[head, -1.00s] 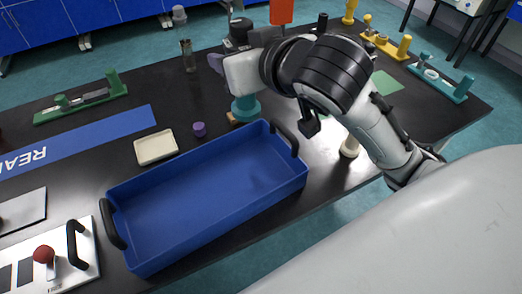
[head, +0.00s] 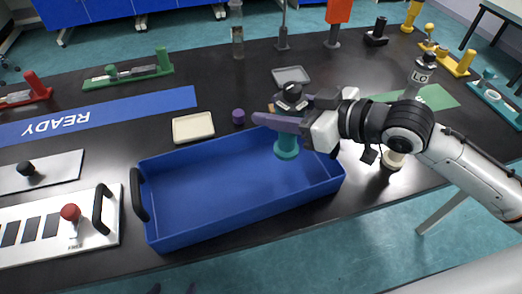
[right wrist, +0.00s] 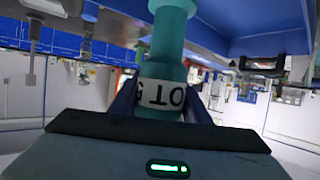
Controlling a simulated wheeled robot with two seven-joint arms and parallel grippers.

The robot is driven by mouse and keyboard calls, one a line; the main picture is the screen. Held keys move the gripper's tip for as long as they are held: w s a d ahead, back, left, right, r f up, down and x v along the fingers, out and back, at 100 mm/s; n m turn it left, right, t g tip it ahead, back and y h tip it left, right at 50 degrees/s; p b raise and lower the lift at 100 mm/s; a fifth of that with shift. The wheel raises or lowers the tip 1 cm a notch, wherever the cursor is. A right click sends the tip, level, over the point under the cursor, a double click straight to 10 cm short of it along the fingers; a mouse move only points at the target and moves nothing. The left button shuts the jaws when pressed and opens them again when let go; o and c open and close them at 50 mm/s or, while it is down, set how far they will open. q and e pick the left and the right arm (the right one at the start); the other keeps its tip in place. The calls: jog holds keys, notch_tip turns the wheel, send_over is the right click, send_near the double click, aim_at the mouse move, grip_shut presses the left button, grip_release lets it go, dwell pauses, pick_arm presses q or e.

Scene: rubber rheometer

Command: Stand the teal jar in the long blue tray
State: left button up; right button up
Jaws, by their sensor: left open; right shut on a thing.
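The tray is otherwise empty. Two dark tips of my left gripper (head: 173,290), apart and empty, show at the bottom edge of the head view.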

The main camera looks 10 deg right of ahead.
aim_at(295, 137)
notch_tip(295, 137, down, 6)
jog(key=shift+f, duration=0.2)
jog(key=shift+b, duration=0.3)
jog(key=o, duration=1.1)
jog(key=shift+f, duration=0.15)
jog(key=shift+o, duration=0.2)
jog(key=v, duration=0.9)
jog(key=shift+s, duration=0.15)
jog(key=shift+r+p+v, duration=0.25)
jog(key=shift+p+v, duration=0.45)
jog(key=shift+v, duration=0.75)
